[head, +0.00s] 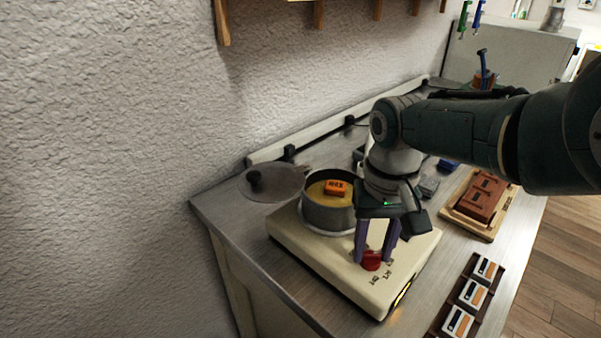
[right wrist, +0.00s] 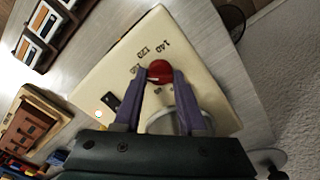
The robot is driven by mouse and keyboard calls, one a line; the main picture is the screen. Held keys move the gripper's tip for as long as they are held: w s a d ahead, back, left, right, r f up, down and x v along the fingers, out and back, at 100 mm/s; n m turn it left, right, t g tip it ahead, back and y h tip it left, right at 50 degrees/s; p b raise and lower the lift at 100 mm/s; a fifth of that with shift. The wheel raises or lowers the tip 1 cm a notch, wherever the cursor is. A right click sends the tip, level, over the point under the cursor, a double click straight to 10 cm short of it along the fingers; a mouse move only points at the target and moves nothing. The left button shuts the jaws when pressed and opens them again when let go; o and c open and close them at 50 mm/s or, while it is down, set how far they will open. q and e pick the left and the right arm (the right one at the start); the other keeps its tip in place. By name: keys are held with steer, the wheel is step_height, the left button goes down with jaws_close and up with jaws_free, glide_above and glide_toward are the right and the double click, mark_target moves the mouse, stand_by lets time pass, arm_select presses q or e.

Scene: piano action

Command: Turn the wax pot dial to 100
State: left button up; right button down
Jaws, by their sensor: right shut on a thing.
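The wax pot (head: 325,212) sits on a cream heater base (head: 330,262), with yellow wax and an orange block (head: 337,188) inside it. The red dial (head: 371,261) is on top of the base near its front corner, with printed numbers beside it. My right gripper (head: 374,258) reaches down from above and is shut on the red dial. In the right wrist view the dial (right wrist: 159,71) is between the purple fingertips, and the numbers 140 and 120 show beside it. A small white mark shows on the dial. Its exact setting cannot be read. My left gripper is out of view.
A rack of white and orange boxes (head: 466,300) is at the front right. A wooden board (head: 466,217) with a brown block is farther right. Bare metal bench lies left of the base.

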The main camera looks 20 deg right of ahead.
mark_target(372, 253)
stand_by(0.3)
steer(key=shift+c, duration=2.3)
jaws_free()
steer(key=shift+r, duration=0.1)
step_height(372, 253, up, 10)
steer(key=p, duration=0.7)
